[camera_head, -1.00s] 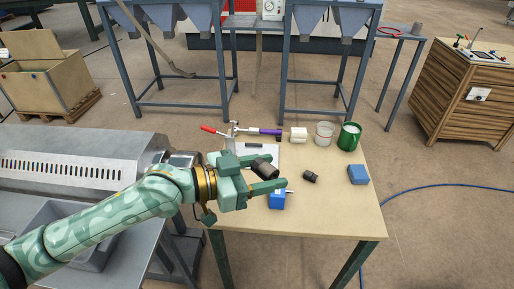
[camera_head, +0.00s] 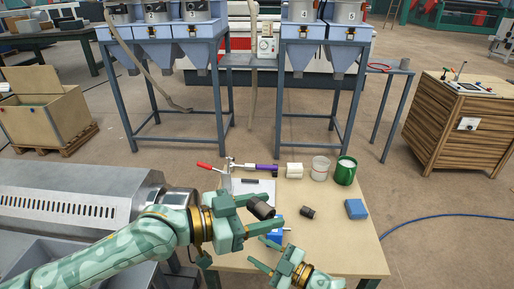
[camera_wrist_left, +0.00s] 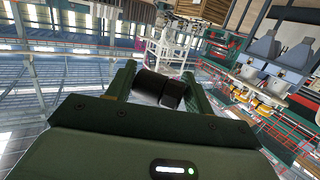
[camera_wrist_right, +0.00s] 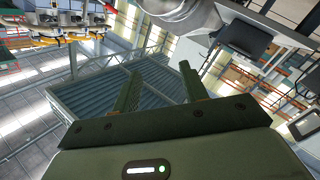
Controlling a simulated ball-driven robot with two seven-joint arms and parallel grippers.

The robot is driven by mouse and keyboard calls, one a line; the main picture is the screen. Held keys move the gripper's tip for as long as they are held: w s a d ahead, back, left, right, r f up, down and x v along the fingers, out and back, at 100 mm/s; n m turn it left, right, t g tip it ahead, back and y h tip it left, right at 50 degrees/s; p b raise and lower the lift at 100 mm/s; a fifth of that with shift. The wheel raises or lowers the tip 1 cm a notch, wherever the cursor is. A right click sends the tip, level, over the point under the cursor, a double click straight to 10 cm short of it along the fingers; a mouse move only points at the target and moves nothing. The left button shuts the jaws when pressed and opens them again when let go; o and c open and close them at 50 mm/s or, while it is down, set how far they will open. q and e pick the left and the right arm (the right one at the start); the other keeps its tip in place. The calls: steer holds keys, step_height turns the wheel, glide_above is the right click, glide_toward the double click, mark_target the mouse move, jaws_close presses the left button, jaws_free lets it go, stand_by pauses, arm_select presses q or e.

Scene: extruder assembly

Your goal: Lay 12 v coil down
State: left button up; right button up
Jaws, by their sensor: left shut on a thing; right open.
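A dark cylindrical coil (camera_head: 261,209) is between the fingers of my left gripper (camera_head: 268,213), which is shut on it above the table. In the left wrist view the coil (camera_wrist_left: 158,88) lies crosswise between the fingertips, with a wider and a narrower dark part. A second, smaller dark cylinder (camera_head: 308,212) lies on the wooden table (camera_head: 340,245); I cannot tell from any label which is 12 V. My right gripper (camera_head: 257,252) is open and empty at the near left part of the table, below my left gripper. It also shows empty in the right wrist view (camera_wrist_right: 158,92).
A blue block (camera_head: 356,209) lies at the right edge, and a blue part (camera_head: 275,236) is partly hidden behind the grippers. The table's right front is clear.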

steer(key=w+a+r+n+g+y, duration=0.2)
steer(key=r+n+g, duration=0.3)
steer(key=r, duration=0.4)
steer(key=w+a+r+n+g+y, duration=0.1)
steer(key=w+a+r+n+g, duration=0.15)
steer(key=r+n, duration=0.55)
arm_select(q)
steer(key=shift+w, duration=0.1)
arm_select(e)
step_height(320, 180, up, 20)
steer(key=n+g+h, duration=0.2)
steer(key=n+h, duration=1.2)
steer(key=h, duration=0.4)
glide_above(257, 203)
steer(key=shift+t+h, duration=0.25)
steer(key=shift+h, duration=0.05)
step_height(257, 203, down, 12)
steer(key=shift+r, duration=0.1)
